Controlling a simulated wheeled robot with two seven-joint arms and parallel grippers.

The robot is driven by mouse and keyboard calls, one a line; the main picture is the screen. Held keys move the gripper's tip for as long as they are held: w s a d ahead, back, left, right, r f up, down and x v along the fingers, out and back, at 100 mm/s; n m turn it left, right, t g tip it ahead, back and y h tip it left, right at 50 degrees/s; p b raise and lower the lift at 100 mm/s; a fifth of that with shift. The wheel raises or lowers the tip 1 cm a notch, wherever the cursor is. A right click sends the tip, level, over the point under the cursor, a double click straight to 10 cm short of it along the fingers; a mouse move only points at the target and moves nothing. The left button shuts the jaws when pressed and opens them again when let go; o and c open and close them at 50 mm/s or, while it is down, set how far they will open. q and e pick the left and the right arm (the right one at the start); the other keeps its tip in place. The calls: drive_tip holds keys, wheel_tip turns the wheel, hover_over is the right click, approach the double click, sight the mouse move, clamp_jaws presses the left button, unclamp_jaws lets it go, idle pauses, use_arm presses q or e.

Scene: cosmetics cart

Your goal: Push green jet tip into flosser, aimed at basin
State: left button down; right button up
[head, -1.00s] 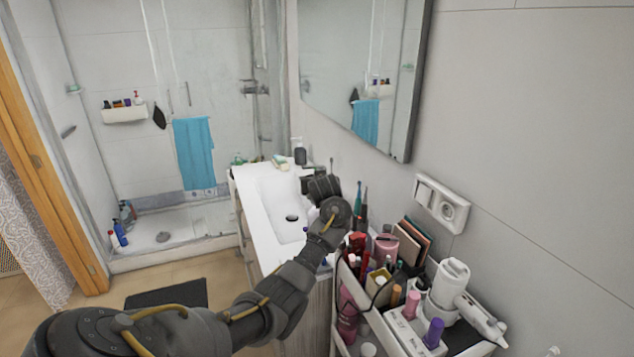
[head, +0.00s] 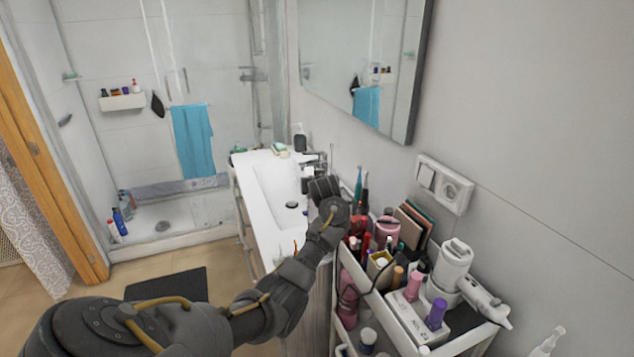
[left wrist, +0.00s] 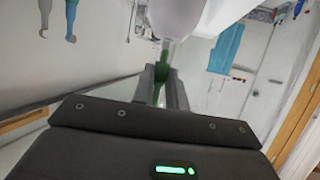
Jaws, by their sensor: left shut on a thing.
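My left gripper (head: 324,187) reaches over the right side of the white basin (head: 268,190) in the head view; its fingertips are hidden there. In the left wrist view the left gripper (left wrist: 161,78) is shut on the green jet tip (left wrist: 163,58), a thin green piece between the fingers. Directly above it is the flosser (left wrist: 178,16), a pale rounded body with a translucent neck that meets the green tip's end. I cannot tell how deep the tip sits. My right gripper is not in view.
A cart (head: 395,315) full of cosmetics stands right of the washbasin, with a white dryer-like device (head: 455,265) on it. Toothbrushes (head: 358,185) stand close beside my left gripper. A soap dispenser (head: 300,138) is behind the basin. A mirror (head: 365,70) hangs on the wall.

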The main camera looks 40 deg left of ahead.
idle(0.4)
use_arm(q)
drive_tip(key=shift+p, duration=0.35)
drive_tip(key=shift+p, duration=0.7)
idle(0.9)
drive_tip(key=shift+f+b, duration=0.75)
drive_tip(key=shift+f, duration=0.45)
drive_tip(key=c, duration=1.3)
unclamp_jaws()
drive_tip(key=shift+s+d, duration=0.1)
drive_tip(key=v, duration=1)
drive_tip(key=shift+s+d+r, duration=0.1)
drive_tip(key=shift+s+d, duration=0.05)
drive_tip(key=shift+s, duration=0.05)
